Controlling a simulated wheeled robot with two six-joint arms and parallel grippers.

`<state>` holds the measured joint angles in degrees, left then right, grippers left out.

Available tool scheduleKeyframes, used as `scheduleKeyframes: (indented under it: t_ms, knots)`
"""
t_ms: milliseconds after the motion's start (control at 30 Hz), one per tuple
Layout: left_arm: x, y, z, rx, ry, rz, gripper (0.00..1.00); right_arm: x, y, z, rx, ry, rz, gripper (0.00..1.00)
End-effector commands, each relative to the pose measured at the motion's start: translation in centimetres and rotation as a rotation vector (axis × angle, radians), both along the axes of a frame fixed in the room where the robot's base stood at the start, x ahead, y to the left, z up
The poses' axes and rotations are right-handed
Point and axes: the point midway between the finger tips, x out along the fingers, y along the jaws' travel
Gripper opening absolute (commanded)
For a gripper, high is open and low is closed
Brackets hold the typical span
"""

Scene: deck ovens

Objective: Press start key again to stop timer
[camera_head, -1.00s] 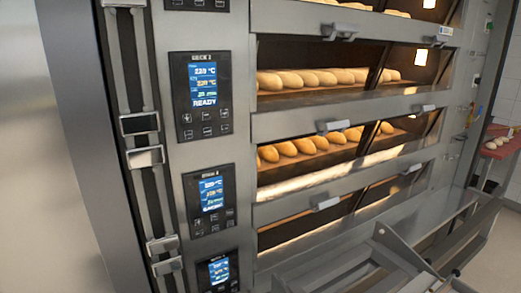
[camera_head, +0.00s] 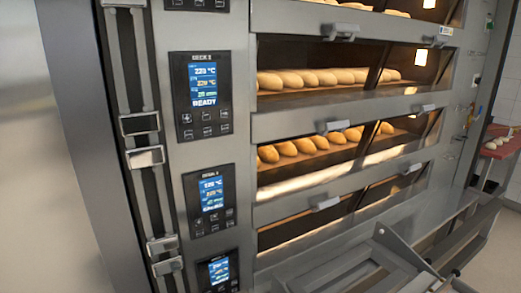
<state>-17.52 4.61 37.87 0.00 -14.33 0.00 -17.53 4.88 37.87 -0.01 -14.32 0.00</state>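A deck control panel (camera_head: 200,95) is on the oven's left front. Its blue screen (camera_head: 204,84) shows temperature lines and the word READY, with rows of small keys (camera_head: 207,123) below it. A second panel (camera_head: 210,200) sits lower, its blue screen (camera_head: 212,193) lit but its bottom line too blurred to read. A third panel (camera_head: 217,271) is partly cut off at the bottom edge. Another panel (camera_head: 197,4) is cut off at the top. I cannot tell which key is the start key. Neither of my grippers is in view.
Loaves (camera_head: 315,78) lie in an upper deck and more loaves (camera_head: 310,143) in the deck below. Door handles (camera_head: 338,32) stick out from the oven front. A grey metal frame (camera_head: 385,262) stands at the lower right. A red tray (camera_head: 498,146) is at the far right.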

Motion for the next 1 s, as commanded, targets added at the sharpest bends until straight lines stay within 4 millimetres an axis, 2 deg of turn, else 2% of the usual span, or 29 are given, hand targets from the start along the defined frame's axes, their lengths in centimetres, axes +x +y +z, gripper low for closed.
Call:
scheduleKeyframes:
  t_ms: [633, 1000]
  knots:
    - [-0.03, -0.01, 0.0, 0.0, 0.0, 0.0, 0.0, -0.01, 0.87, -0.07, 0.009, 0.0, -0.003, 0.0]
    - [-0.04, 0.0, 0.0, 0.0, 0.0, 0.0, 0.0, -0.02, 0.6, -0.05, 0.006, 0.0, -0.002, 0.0]
